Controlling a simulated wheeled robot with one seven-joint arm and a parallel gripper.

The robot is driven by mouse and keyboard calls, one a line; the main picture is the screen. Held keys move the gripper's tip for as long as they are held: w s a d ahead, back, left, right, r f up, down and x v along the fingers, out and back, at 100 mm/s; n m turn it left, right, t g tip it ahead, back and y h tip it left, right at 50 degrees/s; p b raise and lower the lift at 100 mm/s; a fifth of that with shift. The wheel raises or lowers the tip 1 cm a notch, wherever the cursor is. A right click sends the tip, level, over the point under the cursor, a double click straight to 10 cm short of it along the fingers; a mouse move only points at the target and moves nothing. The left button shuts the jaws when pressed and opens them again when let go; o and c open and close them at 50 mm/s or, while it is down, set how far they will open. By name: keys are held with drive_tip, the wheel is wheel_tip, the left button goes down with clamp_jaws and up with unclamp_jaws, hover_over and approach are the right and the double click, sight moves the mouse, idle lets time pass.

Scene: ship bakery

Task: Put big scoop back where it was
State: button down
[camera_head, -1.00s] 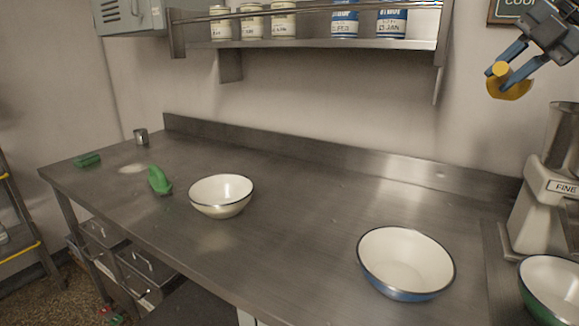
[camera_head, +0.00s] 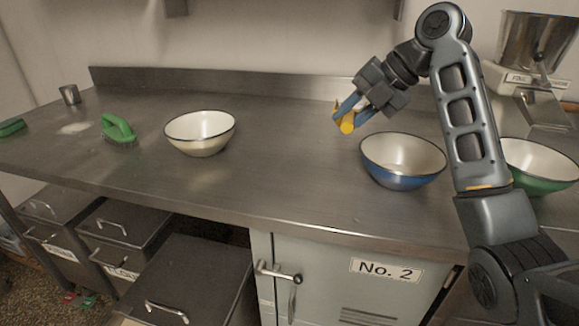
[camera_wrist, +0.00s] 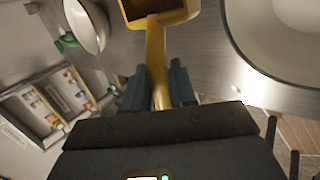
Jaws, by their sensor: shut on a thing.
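The big scoop (camera_head: 347,124) is yellow. My gripper (camera_head: 355,108) is shut on its handle and holds it above the steel counter, just left of and behind the blue bowl (camera_head: 403,184). In the wrist view the scoop (camera_wrist: 157,45) points away from my gripper (camera_wrist: 158,88), with its handle between the two fingers. The scoop's hollow end shows at the top edge of that view and looks dark inside. In the head view my fingers partly hide the scoop.
A cream bowl (camera_head: 200,147), a green brush (camera_head: 118,130) and a small metal cup (camera_head: 70,94) stand on the counter (camera_head: 270,180) to the left. The middle of the counter is clear.

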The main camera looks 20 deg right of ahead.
drive_tip(key=w+a+f, duration=0.1)
drive_tip(key=a+f, duration=0.1)
drive_tip(key=a, duration=0.1)
drive_tip(key=a+f+p, duration=0.1)
drive_tip(key=a+f, duration=0.1)
drive_tip(key=a, duration=0.2)
drive_tip(key=w+a+f, duration=0.1)
drive_tip(key=a+f, duration=0.1)
drive_tip(key=a, duration=0.1)
drive_tip(key=shift+w+a+f, duration=0.3)
drive_tip(key=shift+a, duration=0.05)
drive_tip(key=shift+a+f+p, duration=0.1)
drive_tip(key=shift+f+p, duration=0.3)
drive_tip(key=shift+f, duration=1.65)
drive_tip(key=shift+f, duration=0.15)
drive_tip(key=c, duration=0.9)
unclamp_jaws()
